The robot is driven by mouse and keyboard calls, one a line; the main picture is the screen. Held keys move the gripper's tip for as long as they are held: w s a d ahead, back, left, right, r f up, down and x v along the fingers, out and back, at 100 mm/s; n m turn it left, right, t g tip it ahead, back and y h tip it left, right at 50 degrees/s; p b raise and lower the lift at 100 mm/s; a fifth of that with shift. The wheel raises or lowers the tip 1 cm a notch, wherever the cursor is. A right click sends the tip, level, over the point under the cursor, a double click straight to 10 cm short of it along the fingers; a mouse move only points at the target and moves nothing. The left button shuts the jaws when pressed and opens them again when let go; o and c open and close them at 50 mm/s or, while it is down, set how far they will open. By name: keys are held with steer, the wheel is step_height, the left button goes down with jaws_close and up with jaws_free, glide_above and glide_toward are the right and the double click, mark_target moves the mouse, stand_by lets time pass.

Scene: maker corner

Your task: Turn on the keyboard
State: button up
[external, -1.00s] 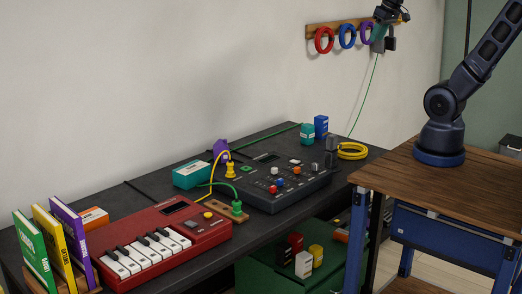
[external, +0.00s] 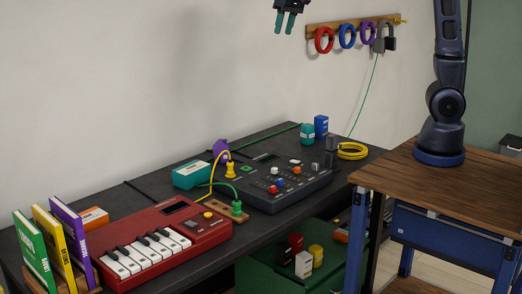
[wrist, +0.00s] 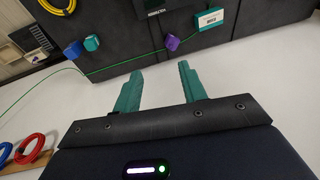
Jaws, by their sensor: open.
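The keyboard (external: 150,262) is a red box with white and black keys, a small dark screen and a yellow knob (external: 208,215) at its upper right. It lies on the black table, at the lower left of the external view. My gripper (external: 285,24) is at the top of the external view, high above the table and far from the keyboard. Its two green fingers are apart and empty. In the wrist view my gripper (wrist: 160,78) also shows open, with nothing between the fingers. The keyboard is not visible in the wrist view.
A dark mixer panel (external: 285,195) with knobs stands right of the keyboard. Green and yellow plugs with cables lie between them. Books (external: 58,245) stand left of the keyboard. A teal box (external: 192,174) lies behind. A wall rack (external: 350,24) holds coloured rings and a padlock.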

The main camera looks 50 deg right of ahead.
steer(key=w+a+f+g, duration=0.1)
steer(key=w+a+f, duration=0.15)
steer(key=a, duration=0.65)
steer(key=w+a+f, duration=0.1)
steer(key=a+f, duration=0.3)
steer(key=a, duration=0.5)
steer(key=g+h, duration=0.1)
steer(key=h, duration=0.1)
glide_above(187, 221)
step_height(187, 221, down, 27)
steer(key=f, duration=0.7)
steer(key=s+f, duration=0.1)
steer(key=f, duration=0.2)
steer(key=shift+a+f, duration=0.2)
steer(key=shift+a, duration=0.1)
steer(key=shift+c, duration=0.2)
